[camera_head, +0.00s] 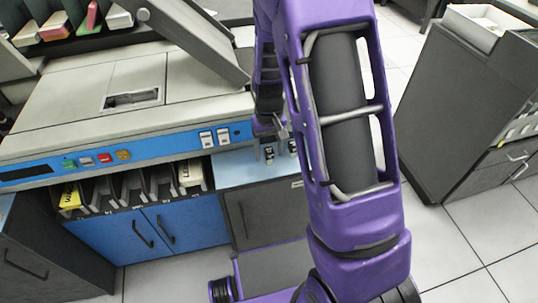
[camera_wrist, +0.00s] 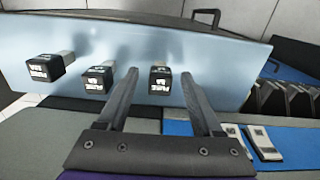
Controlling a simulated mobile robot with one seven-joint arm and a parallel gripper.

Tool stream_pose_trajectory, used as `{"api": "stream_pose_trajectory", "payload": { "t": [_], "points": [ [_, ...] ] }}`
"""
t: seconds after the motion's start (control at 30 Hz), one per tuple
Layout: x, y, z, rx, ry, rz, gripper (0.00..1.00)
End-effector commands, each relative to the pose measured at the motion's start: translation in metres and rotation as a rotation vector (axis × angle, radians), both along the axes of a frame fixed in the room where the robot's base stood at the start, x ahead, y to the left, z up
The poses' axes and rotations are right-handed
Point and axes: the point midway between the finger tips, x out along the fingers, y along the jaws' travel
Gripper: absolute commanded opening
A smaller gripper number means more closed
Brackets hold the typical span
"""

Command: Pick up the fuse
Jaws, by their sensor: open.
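Three small black blocks with white labels and grey metal ends sit on a light blue surface (camera_wrist: 215,60) in the wrist view: a left one (camera_wrist: 43,67), a middle one (camera_wrist: 97,80) and a right one (camera_wrist: 159,82). The right label seems to read "FUSE"; the others are too small to read surely. My gripper (camera_wrist: 160,74) is open, its fingers on either side of the right block in the picture, with visible gaps. I cannot tell its height above the block. In the head view, two dark blocks (camera_head: 268,153) show below my gripper (camera_head: 280,130), partly hidden by my arm.
A grey machine with a blue button panel (camera_head: 120,155) stands to the left of the light blue ledge (camera_head: 232,170). Card slots (camera_head: 130,188) lie under the panel. Two pale switches (camera_wrist: 263,143) show near my right finger. A dark cabinet (camera_head: 470,110) stands right, with open floor between.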

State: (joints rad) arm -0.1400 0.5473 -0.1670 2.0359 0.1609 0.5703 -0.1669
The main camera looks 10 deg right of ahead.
Motion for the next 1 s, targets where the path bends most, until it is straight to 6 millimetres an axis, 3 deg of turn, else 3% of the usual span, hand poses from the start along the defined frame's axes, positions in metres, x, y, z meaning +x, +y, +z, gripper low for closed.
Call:
{"api": "stream_pose_trajectory", "payload": {
  "t": [0.07,0.4,0.43,0.77,0.87,1.0],
  "points": [
    [0.0,0.0,0.0,0.0,0.0,0.0,0.64],
    [0.0,0.0,0.0,0.0,0.0,0.0,0.03],
    [0.0,0.0,0.0,0.0,0.0,-0.001,0.0],
    [0.0,0.0,0.002,0.0,0.0,0.0,0.0],
    [0.001,0.0,0.01,0.0,-0.002,0.0,0.0],
    [0.001,0.0,0.036,0.001,-0.005,-0.002,0.0]
  ]
}}
